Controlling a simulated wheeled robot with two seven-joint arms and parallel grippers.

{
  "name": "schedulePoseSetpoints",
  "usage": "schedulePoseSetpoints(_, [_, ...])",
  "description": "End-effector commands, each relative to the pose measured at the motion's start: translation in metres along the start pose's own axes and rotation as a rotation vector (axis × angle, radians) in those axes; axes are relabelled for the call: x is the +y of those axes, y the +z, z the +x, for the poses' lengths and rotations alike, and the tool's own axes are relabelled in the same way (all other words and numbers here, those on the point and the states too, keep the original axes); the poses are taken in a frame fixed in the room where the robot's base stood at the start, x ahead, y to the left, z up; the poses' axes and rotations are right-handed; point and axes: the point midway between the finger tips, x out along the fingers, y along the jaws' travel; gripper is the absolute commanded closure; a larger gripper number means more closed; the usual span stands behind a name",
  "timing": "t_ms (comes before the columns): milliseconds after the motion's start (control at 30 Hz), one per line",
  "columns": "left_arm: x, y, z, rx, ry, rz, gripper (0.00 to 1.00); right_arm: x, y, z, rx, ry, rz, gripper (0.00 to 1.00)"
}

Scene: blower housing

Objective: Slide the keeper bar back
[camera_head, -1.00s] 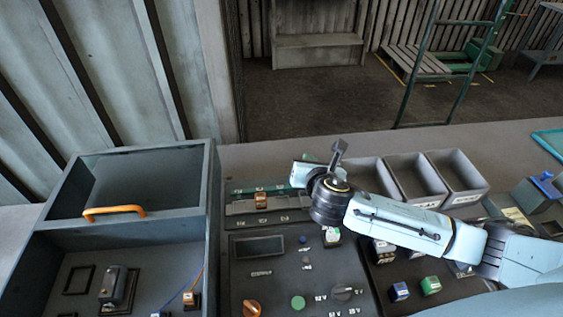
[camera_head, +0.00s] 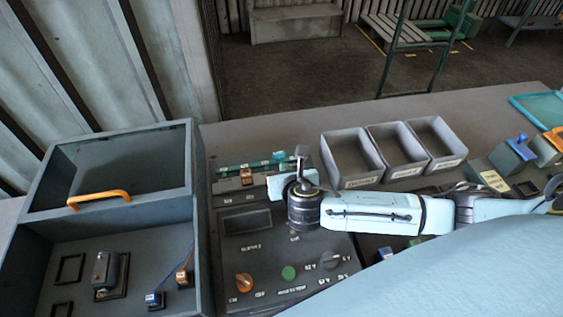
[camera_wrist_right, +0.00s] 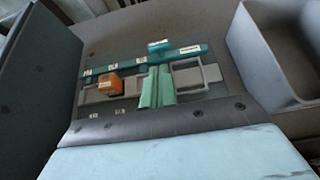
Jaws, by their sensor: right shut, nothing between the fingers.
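A teal keeper bar (camera_head: 240,166) with small white labels lies along the far edge of the control panel. In the right wrist view the bar (camera_wrist_right: 130,66) shows a raised teal tab (camera_wrist_right: 158,46). An orange block (camera_wrist_right: 108,85) sits on a grey rail just in front of the bar; it also shows in the head view (camera_head: 246,176). My right gripper (camera_wrist_right: 157,82) is shut and empty. Its fingers stand in front of the tab in that view and cover part of the bar and rail. Contact with the bar cannot be told. My left gripper is not in view.
A grey open box with an orange handle (camera_head: 98,197) stands left of the panel. Three grey bins (camera_head: 352,158) stand to the right, behind my right arm. The panel's knobs (camera_head: 244,282) lie nearer. The bench behind the bar is clear.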

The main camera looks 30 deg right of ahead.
Motion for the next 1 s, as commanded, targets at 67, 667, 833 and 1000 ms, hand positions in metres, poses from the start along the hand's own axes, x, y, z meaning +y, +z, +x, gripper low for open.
schedulePoseSetpoints(67, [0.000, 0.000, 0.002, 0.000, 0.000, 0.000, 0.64, 0.000, 0.000, 0.016, -0.001, -0.003, 0.000, 1.00])
schedulePoseSetpoints(667, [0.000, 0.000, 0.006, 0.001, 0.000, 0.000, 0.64, 0.000, 0.000, 0.055, 0.001, 0.001, 0.000, 1.00])
schedulePoseSetpoints(833, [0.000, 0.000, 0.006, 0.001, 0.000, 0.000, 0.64, 0.000, 0.002, 0.057, 0.000, 0.000, 0.000, 1.00])
schedulePoseSetpoints(1000, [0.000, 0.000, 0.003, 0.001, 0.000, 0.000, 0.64, 0.000, 0.013, 0.075, -0.002, -0.002, 0.000, 1.00])
